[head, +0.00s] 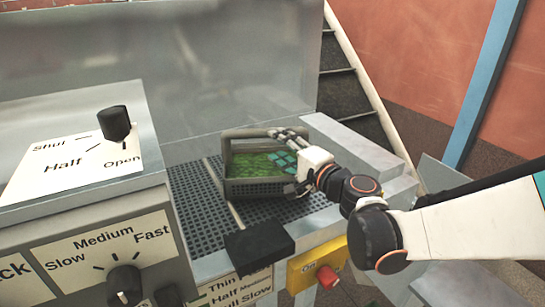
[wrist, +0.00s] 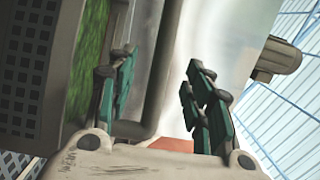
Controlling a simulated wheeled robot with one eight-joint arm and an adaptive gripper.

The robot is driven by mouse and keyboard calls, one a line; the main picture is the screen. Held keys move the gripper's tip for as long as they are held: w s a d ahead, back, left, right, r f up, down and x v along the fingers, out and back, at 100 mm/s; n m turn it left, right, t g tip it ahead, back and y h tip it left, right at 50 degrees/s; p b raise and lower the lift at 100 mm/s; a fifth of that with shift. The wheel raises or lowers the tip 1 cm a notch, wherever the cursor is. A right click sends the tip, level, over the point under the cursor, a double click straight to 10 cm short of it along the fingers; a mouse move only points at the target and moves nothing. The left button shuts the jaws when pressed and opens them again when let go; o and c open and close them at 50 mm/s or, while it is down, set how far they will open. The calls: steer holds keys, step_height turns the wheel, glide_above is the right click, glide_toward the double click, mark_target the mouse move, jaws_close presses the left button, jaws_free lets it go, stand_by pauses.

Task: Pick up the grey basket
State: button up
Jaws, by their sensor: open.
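The grey basket (head: 232,187) stands on the perforated dark conveyor surface, with green contents inside. In the wrist view its perforated grey wall (wrist: 27,70) is at the left, with the green contents beside it. My gripper (head: 284,147) is at the basket's right side in the head view. Its fingers are open, and they also show in the wrist view (wrist: 160,80). One finger lies over the basket's inner side and the other outside, with a grey rim bar between them. I cannot tell whether either finger touches the bar.
A black block (head: 260,242) sits in front of the basket. A control panel with a black knob (head: 116,124) stands at the left. A yellow box with a red button (head: 327,277) is below at the front. A metal wall (head: 220,65) rises behind.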

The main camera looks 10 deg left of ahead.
mark_target(265, 133)
steer(key=b+x, duration=0.1)
steer(key=x, duration=0.3)
steer(key=b+x, duration=0.1)
steer(key=x, duration=0.3)
steer(key=shift+w+d+r, duration=0.1)
steer(key=shift+w+r, duration=0.05)
steer(key=shift+w, duration=0.2)
jaws_close()
